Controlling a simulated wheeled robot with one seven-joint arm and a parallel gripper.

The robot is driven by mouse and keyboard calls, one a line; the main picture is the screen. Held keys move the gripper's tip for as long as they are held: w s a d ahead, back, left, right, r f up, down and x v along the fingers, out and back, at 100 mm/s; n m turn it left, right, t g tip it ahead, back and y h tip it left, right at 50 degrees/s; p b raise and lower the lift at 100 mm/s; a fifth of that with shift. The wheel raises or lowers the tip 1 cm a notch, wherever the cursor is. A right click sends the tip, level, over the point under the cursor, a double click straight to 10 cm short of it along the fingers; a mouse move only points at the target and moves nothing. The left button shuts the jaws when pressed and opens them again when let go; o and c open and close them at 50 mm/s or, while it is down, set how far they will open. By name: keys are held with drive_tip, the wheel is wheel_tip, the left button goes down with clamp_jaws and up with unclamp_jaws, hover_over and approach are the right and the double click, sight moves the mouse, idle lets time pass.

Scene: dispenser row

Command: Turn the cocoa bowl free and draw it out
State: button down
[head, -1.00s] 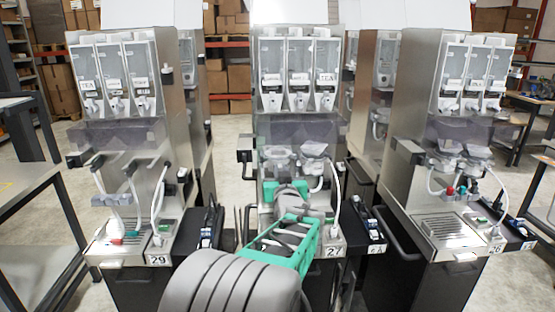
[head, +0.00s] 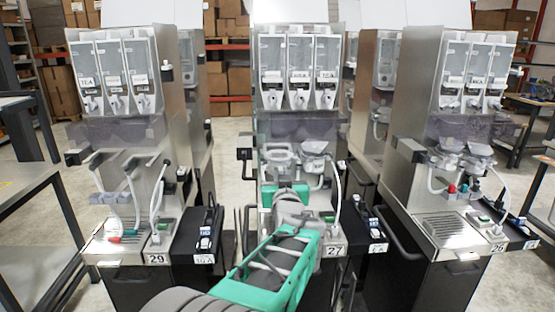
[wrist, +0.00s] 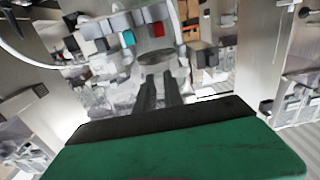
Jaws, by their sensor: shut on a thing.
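In the head view, machine 27 in the middle has two clear bowls under its canisters. The left one (head: 277,153) is in front of my gripper and partly covered by my arm; the right one (head: 314,147) is uncovered. I cannot read a cocoa label clearly here. In the wrist view, my gripper (wrist: 158,80) reaches in with its two dark fingers close together, at a greyish round part (wrist: 163,60) of the left bowl. The fingers are shut on it; the exact contact is small and unclear.
A white hose (head: 336,185) hangs right of my wrist. Machine 29 (head: 130,150) stands left and machine 26 (head: 430,150) right, with floor gaps between. A dark side box (head: 366,225) adjoins machine 27. A bench (head: 30,185) is at far left.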

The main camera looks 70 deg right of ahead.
drive_tip(key=shift+s+a, duration=0.25)
drive_tip(key=shift+a, duration=0.25)
drive_tip(key=b+v, duration=0.4)
drive_tip(key=v, duration=0.5)
idle(0.9)
